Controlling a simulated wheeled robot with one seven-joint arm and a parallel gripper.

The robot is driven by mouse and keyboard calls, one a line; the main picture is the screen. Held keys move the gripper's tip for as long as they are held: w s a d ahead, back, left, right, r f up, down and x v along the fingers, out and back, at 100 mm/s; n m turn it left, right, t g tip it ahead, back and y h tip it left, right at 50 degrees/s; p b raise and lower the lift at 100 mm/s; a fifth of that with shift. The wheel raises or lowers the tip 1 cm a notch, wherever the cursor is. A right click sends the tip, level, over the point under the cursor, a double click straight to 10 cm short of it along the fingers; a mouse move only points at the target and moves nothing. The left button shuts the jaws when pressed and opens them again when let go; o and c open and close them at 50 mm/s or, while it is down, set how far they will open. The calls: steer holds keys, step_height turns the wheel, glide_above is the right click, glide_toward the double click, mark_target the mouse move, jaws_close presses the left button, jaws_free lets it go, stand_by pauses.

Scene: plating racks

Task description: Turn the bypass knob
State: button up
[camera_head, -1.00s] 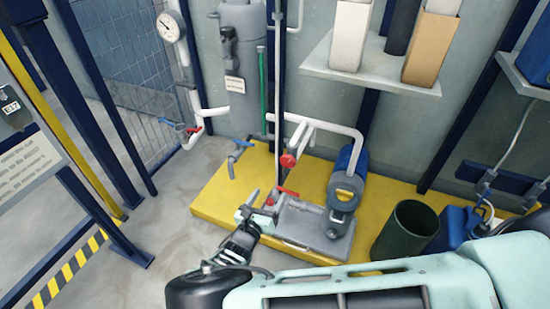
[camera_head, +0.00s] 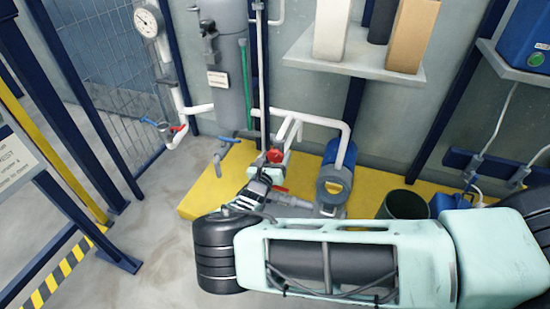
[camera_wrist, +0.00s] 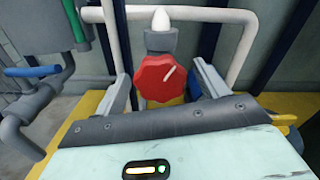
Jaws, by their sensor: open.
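The bypass knob is a red, scalloped round knob with a white pointer line slanting up to the right (camera_wrist: 157,78). It sits below a white pipe fitting and also shows in the head view (camera_head: 275,155). My gripper (camera_wrist: 162,84) is open, with one finger on each side of the knob in the wrist view. Gaps show between knob and fingers, and I cannot tell how far the fingertips reach in depth. In the head view my gripper (camera_head: 266,173) is just below and left of the knob and partly covers the pipework there.
A blue pump motor (camera_head: 335,178) stands right of the knob on a yellow base (camera_head: 205,197). White pipes (camera_wrist: 246,45) frame the knob. A grey pipe with a blue lever (camera_wrist: 32,72) lies left. A dark green bin (camera_head: 405,204) stands at right. Open floor lies left.

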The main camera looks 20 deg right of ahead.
steer(key=shift+w+d, duration=0.15)
steer(key=shift+w, duration=0.05)
steer(key=c, duration=1)
steer(key=shift+m, duration=0.3)
steer(key=m+p, duration=0.1)
steer(key=m, duration=0.2)
steer(key=shift+p, duration=0.35)
steer(key=m+p, duration=0.1)
steer(key=m, duration=0.4)
steer(key=shift+m, duration=0.3)
